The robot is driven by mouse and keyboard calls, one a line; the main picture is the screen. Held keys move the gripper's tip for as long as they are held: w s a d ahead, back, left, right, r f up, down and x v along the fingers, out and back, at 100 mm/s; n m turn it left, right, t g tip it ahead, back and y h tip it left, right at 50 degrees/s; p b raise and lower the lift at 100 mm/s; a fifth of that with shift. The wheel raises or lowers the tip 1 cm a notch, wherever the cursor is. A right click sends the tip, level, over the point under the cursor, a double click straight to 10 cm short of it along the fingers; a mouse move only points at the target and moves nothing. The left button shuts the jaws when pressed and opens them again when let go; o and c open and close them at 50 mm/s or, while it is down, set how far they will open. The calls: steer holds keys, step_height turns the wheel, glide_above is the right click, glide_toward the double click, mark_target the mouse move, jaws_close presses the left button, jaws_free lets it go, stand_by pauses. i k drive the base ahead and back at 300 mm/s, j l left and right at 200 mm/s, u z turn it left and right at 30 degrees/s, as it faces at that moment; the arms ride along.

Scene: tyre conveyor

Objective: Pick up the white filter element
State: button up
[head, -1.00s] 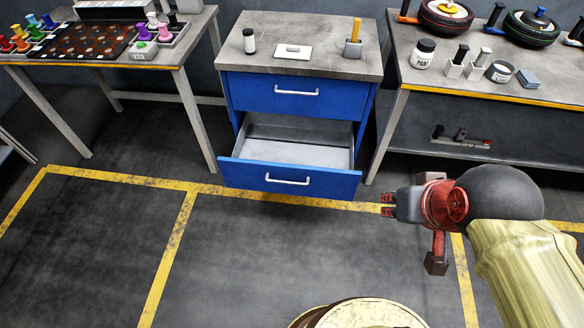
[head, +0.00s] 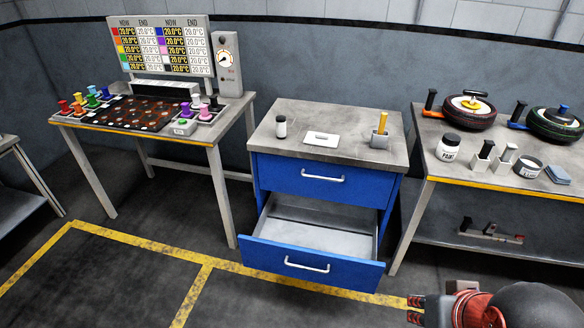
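No thing in view is plainly marked as the white filter element. A small flat white piece (head: 321,139) lies on the grey top of the blue drawer cabinet (head: 284,172). My gripper (head: 414,309) is at the bottom right, in front of the cabinet and apart from both. Its two dark red fingertips point left with a gap between them and nothing visible in it.
The cabinet's lower drawer (head: 312,262) is pulled out and looks empty. A small black-and-white bottle (head: 281,126) and a holder with a yellow stick (head: 380,134) flank the flat white piece. The right table (head: 431,153) bears wheels and paint jars. The floor in front is clear.

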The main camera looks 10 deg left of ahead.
mark_target(281, 120)
steer(key=i+j, duration=0.2)
steer(key=j, duration=0.15)
steer(key=i+j, duration=0.2)
steer(key=j, duration=0.15)
steer(key=i+j+z, duration=0.1)
steer(key=j, duration=0.25)
steer(key=i+j, duration=0.45)
steer(key=j, duration=0.25)
steer(key=i+j, duration=0.2)
steer(key=j, duration=0.15)
steer(key=i+j+z, duration=0.1)
steer(key=j, duration=0.3)
steer(key=i, duration=0.1)
